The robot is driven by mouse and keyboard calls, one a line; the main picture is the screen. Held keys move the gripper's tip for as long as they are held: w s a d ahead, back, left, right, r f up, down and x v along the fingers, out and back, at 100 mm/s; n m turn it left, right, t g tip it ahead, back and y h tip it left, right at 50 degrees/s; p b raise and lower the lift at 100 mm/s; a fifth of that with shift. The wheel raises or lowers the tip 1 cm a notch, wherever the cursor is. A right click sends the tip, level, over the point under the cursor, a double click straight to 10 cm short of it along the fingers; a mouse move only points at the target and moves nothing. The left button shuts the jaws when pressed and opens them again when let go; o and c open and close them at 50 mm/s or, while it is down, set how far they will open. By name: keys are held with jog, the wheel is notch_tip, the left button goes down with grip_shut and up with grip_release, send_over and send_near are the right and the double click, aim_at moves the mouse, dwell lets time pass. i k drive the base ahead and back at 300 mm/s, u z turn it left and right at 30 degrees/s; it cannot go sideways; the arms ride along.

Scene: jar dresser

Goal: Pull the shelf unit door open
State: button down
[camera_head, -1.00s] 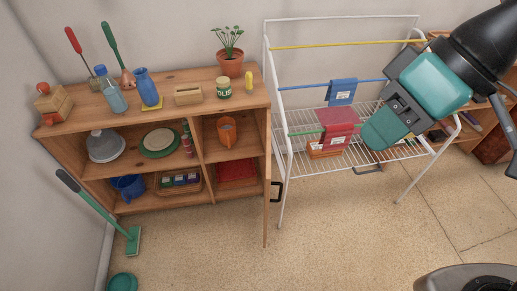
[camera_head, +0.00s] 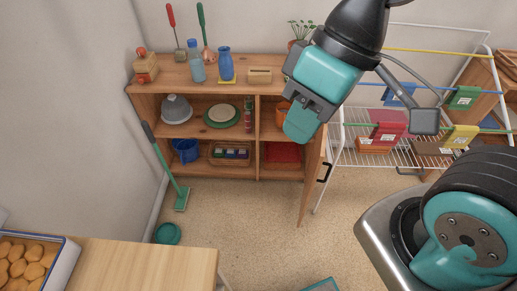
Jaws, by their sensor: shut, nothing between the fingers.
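The wooden shelf unit (camera_head: 246,143) stands against the back wall with its compartments exposed. Its door (camera_head: 309,190) stands swung out from the right side, seen at a steep angle. A black handle (camera_head: 323,172) is on the door's right-hand face. My gripper (camera_head: 302,124) is shut and empty. In the picture it lies over the right part of the shelf unit, above and left of the handle, and appears apart from the door. My gripper and arm hide part of the right compartments and of the top.
A white drying rack (camera_head: 400,155) with cloths stands close right of the door. A green broom (camera_head: 165,165) leans at the unit's left. A wooden table (camera_head: 140,265) with a box (camera_head: 30,262) is at lower left.

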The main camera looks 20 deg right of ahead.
aim_at(317, 172)
jog(key=u, duration=1.6)
jog(key=k, duration=1.15)
jog(key=z, duration=1.15)
jog(key=i, duration=1)
jog(key=z, duration=0.05)
